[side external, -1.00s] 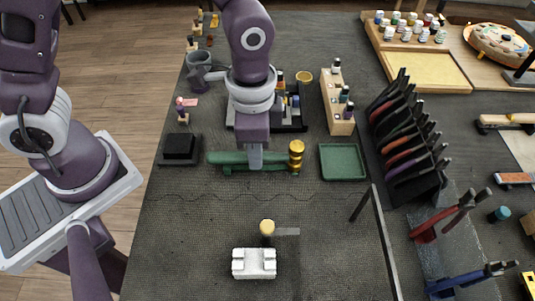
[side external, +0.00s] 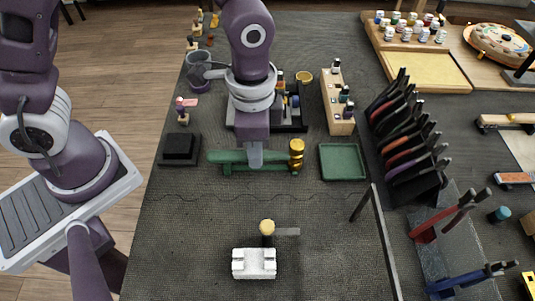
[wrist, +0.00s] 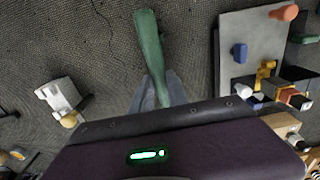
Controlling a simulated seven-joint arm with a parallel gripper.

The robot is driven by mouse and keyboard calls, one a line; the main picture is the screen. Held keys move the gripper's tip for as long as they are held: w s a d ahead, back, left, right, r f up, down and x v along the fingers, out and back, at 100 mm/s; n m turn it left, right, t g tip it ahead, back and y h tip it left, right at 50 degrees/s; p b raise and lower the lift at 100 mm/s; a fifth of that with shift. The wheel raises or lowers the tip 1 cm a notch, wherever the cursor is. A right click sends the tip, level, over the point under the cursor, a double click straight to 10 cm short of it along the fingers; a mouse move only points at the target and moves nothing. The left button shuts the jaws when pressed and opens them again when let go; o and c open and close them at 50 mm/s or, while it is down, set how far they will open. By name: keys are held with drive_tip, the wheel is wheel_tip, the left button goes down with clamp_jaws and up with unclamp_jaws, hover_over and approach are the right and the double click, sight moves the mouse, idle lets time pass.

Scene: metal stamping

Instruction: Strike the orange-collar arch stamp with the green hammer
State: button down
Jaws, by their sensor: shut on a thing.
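The green hammer has a green handle (side external: 226,157) and a brass-coloured head (side external: 296,156). My gripper (side external: 254,160) is shut on the handle and holds the hammer level, just above its green stand (side external: 245,170). In the wrist view the green handle (wrist: 150,45) passes between my fingers (wrist: 164,90), and the head is hidden. A short upright piece with a cream-yellow top (side external: 267,227) stands by a white block (side external: 254,263). No orange collar shows clearly on it, so I cannot tell whether it is the arch stamp.
A green tray (side external: 343,175) lies right of the hammer head. A wooden rack (side external: 338,115) stands behind it, and a black tool rack (side external: 415,190) farther right. A black pad (side external: 179,161) lies to the left. The mat between hammer and white block is mostly clear.

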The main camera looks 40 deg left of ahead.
drive_tip(key=shift+r, duration=3.35)
drive_tip(key=w+a+r+n+t, duration=0.1)
drive_tip(key=w+a+r+n, duration=0.3)
drive_tip(key=w+a+r, duration=0.4)
drive_tip(key=a+r, duration=0.4)
drive_tip(key=shift+w+r+n+t+h, duration=0.3)
drive_tip(key=shift+w+r+h, duration=0.05)
drive_tip(key=shift+r+h, duration=0.05)
drive_tip(key=shift+f, duration=2)
drive_tip(key=shift+f, duration=0.1)
